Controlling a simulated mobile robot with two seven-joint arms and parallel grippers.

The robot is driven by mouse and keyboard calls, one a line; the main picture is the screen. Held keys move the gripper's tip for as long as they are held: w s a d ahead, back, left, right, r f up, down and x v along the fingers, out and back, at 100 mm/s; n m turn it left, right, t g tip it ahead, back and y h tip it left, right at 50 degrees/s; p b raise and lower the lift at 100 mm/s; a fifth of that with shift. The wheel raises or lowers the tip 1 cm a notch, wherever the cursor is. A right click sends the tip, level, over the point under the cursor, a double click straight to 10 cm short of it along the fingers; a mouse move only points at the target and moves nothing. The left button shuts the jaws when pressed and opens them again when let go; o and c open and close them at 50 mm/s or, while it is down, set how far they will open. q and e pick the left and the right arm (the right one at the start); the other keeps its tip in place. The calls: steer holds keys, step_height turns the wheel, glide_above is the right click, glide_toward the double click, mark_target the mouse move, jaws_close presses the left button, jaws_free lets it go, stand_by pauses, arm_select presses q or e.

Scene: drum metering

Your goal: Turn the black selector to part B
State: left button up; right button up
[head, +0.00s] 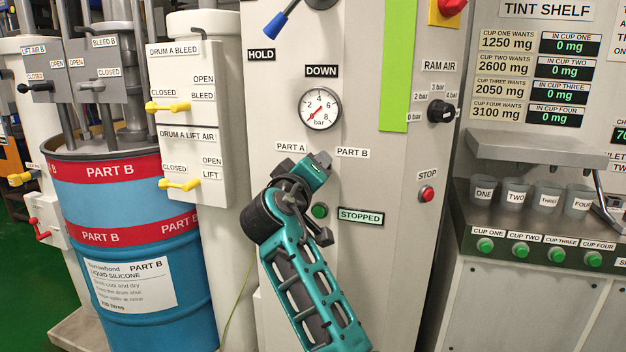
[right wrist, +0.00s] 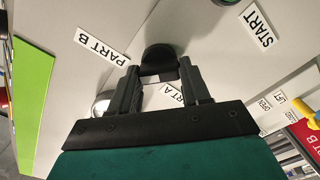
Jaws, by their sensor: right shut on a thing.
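The black selector (right wrist: 158,58) shows in the right wrist view on the pale panel, near the PART B label (right wrist: 105,48) and the PART A label (right wrist: 178,94). My right gripper (right wrist: 160,72) is shut on the selector, one finger on each side. In the head view my right gripper (head: 320,160) is against the panel just below and between the PART A label (head: 291,147) and the PART B label (head: 352,153), and it hides the selector there. I cannot tell which label the selector points at. My left gripper is not in view.
A pressure gauge (head: 320,108) sits above my gripper. A green button (head: 320,210) beside the STOPPED display (head: 361,216) is close to my wrist. A red stop button (head: 427,194) and the ram air knob (head: 441,111) are to the right. A blue PART B drum (head: 125,200) stands left.

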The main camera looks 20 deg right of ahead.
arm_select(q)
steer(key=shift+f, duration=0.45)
arm_select(e)
steer(key=shift+m, duration=0.4)
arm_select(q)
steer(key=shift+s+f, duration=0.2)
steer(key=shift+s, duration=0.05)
arm_select(e)
steer(key=o, duration=1.1)
steer(key=shift+c, duration=0.2)
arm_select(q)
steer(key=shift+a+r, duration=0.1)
arm_select(e)
steer(key=v, duration=1.3)
